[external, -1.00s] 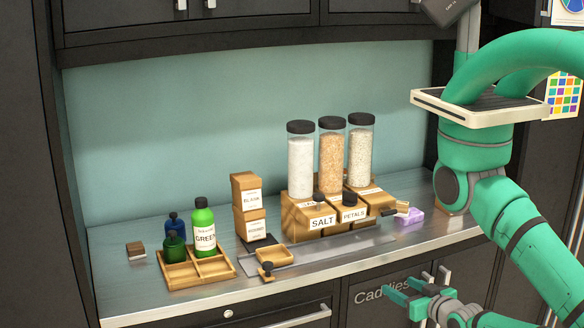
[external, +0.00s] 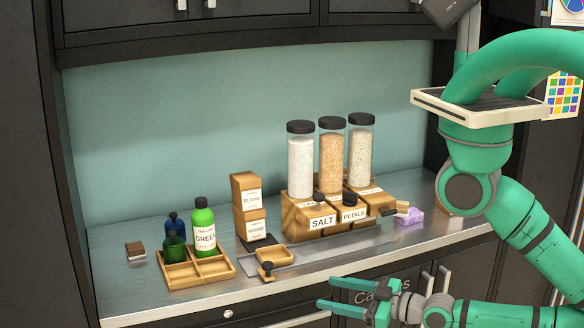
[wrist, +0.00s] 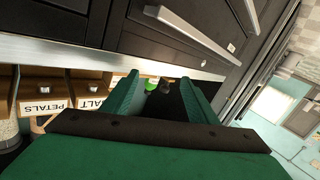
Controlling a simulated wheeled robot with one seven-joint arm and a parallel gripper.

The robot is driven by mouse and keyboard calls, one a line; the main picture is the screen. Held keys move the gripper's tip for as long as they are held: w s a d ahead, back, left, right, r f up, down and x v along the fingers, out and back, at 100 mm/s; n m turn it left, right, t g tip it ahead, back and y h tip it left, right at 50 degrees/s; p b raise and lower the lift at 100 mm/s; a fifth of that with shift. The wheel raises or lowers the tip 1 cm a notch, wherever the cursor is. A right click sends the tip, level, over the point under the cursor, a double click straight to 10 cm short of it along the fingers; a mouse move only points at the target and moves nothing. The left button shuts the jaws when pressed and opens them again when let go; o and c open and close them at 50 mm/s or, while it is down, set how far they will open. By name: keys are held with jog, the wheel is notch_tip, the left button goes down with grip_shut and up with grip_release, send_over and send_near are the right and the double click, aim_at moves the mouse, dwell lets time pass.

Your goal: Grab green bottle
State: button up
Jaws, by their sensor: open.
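The green bottle (external: 203,230) is bright green with a black cap and a white label reading GREEN. It stands upright in or at the back of the wooden divided tray (external: 200,280) on the left of the counter. My gripper (external: 326,293) is open and empty, in front of the counter's front edge, low and well to the right of the bottle. In the wrist view my two green fingers (wrist: 160,95) are spread apart, and a small bit of bright green, likely the bottle (wrist: 151,84), shows far off between them.
A dark green bottle (external: 175,246) and a blue bottle (external: 177,222) stand just left of the green bottle. Stacked boxes (external: 249,209) and a small wooden tray (external: 274,258) are to its right. Tall jars (external: 301,165) stand further right. Drawer handles (external: 295,321) face my gripper.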

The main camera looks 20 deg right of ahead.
jog(key=w+a+r+n+t+y, duration=0.1)
jog(key=w+a+r+y, duration=0.1)
jog(key=w+a+r, duration=0.4)
jog(key=w+a+r+t+y, duration=0.2)
jog(key=w+a+r, duration=0.25)
jog(key=r, duration=0.35)
jog(key=g+h, duration=0.2)
send_near(205, 227)
jog(key=w+m+h, duration=0.1)
jog(key=w+a+r+g+h, duration=0.1)
jog(key=w+r+m+g+h, duration=0.1)
jog(key=w, duration=0.1)
jog(key=shift+a+r+m, duration=0.1)
jog(key=shift+a+m, duration=0.15)
jog(key=shift+m, duration=0.05)
jog(key=shift+w+a+r+m+g+h, duration=0.15)
jog(key=shift+w+m+g+h, duration=0.25)
jog(key=shift+m+g+h, duration=0.3)
jog(key=shift+x, duration=3.75)
jog(key=c, duration=1.1)
